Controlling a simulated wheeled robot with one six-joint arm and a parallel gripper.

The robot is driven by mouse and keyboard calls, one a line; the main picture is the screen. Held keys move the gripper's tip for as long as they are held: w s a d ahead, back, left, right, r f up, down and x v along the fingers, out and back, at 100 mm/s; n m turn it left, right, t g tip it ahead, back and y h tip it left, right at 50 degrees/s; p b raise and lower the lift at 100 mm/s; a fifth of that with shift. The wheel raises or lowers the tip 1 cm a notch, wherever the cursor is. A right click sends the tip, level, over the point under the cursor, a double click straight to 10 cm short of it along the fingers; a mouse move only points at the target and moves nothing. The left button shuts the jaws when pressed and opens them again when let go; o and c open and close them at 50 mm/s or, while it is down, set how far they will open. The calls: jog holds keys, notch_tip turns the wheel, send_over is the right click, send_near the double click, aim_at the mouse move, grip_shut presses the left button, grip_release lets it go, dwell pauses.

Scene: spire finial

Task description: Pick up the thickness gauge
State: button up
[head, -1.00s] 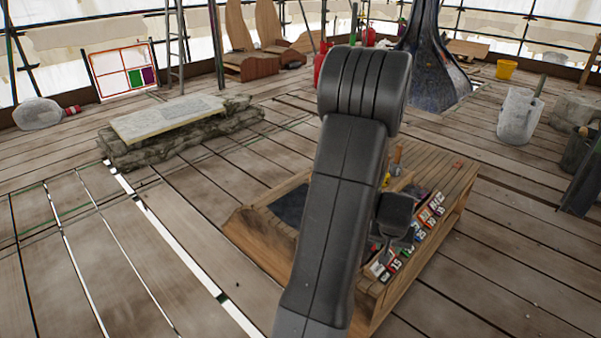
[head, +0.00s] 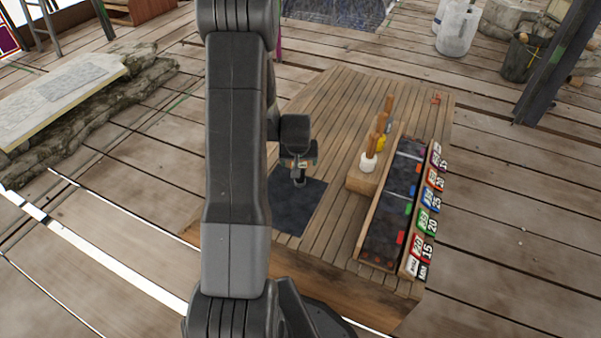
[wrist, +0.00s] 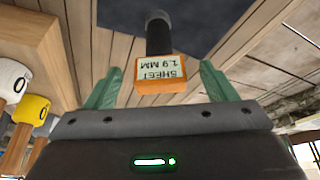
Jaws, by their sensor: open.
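The thickness gauge (wrist: 160,75) shows in the wrist view as an orange block with a pale label reading "SHEET 1.9 MM" and a black cylindrical part beyond it. My gripper (wrist: 160,66) is open, with one green finger on each side of the orange block and visible gaps between. In the head view my gripper (head: 298,160) is low over the dark mat (head: 290,212) on the wooden bench (head: 335,110). The gauge is small there and partly hidden by my gripper.
To the right on the bench stand a wooden block (head: 364,182) with several handled tools and a long tray (head: 378,250) edged with coloured number tags.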

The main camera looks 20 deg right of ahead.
jog(key=shift+w, duration=0.4)
jog(key=b+x, duration=0.1)
jog(key=x, duration=0.1)
jog(key=b+x, duration=0.1)
jog(key=x, duration=0.2)
jog(key=shift+d, duration=0.2)
jog(key=shift+r, duration=0.1)
jog(key=c, duration=1.3)
